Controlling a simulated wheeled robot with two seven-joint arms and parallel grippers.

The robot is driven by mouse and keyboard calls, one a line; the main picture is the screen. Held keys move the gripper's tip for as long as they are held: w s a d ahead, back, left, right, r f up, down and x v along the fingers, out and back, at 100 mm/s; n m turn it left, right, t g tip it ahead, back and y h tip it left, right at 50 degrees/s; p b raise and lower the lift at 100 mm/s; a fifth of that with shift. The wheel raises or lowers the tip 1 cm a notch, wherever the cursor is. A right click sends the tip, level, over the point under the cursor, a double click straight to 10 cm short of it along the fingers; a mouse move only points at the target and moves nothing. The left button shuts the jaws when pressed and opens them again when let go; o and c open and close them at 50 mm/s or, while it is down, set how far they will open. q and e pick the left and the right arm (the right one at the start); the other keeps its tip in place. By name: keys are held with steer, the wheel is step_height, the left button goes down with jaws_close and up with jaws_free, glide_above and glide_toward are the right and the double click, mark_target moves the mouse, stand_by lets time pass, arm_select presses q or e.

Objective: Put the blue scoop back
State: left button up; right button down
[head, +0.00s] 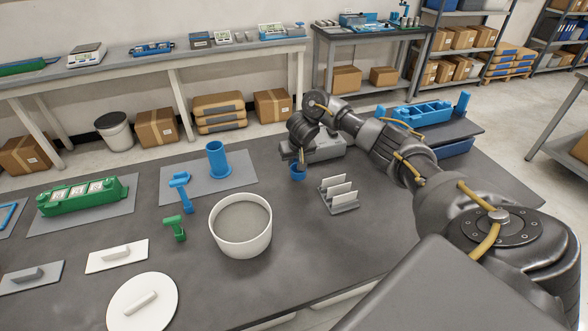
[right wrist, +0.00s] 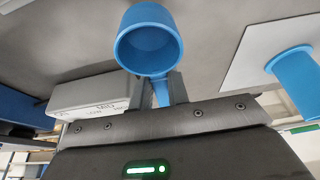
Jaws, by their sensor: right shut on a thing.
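The blue scoop (head: 298,173) has a round cup and a narrow handle. My right gripper (head: 301,158) is shut on its handle, above the dark table behind the white tub. In the right wrist view the open cup (right wrist: 148,48) faces the camera, and the handle runs down between the fingers (right wrist: 157,92). I cannot tell whether the cup touches the table. A blue upright tube (head: 217,161) with a flange stands on a grey mat (head: 236,182), left of the scoop. It also shows in the right wrist view (right wrist: 294,72). My left gripper is out of view.
A white tub (head: 241,240) with grey contents stands in front. A rack with white plates (head: 340,196) is right of it. A blue tool (head: 181,190) and green tool (head: 175,228) lie left. A grey device (head: 325,148) sits behind my gripper.

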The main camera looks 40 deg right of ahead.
mark_target(295, 164)
steer(key=shift+w+d+f+p, duration=0.1)
steer(key=shift+f+p, duration=0.2)
steer(key=shift+f, duration=1.4)
steer(key=shift+f, duration=0.2)
steer(key=c, duration=1.4)
jaws_free()
steer(key=shift+o, duration=0.2)
